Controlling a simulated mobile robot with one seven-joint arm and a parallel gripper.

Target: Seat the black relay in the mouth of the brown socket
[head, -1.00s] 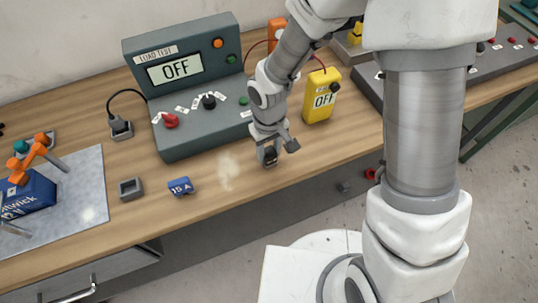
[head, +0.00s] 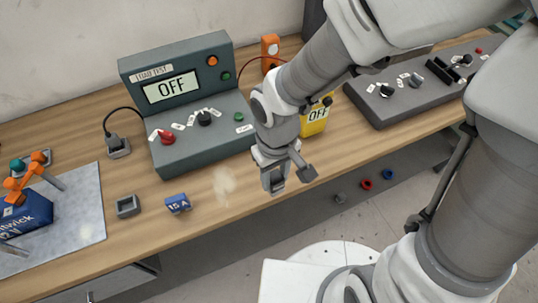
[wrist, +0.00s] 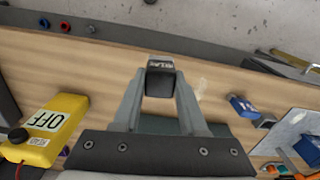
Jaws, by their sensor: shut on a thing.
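The black relay (wrist: 161,80) is a small dark block with a pale label on its end, held between my two fingers in the wrist view. My gripper (wrist: 160,90) is shut on it. In the head view my gripper (head: 283,184) hangs near the front edge of the bench, right of the blue 15 A block; the relay is hard to make out there. I see no clearly brown socket. A small hollow square holder (head: 128,206), which looks grey, stands open side up on the bench, well left of my gripper and apart from it.
The blue 15 A block (head: 178,204) lies between the holder and my gripper. A pale smudge or smoke (head: 225,185) shows near it. The load test console (head: 195,100) stands behind, and a yellow meter (head: 314,128) is partly behind my arm. A grey mat (head: 85,215) lies left.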

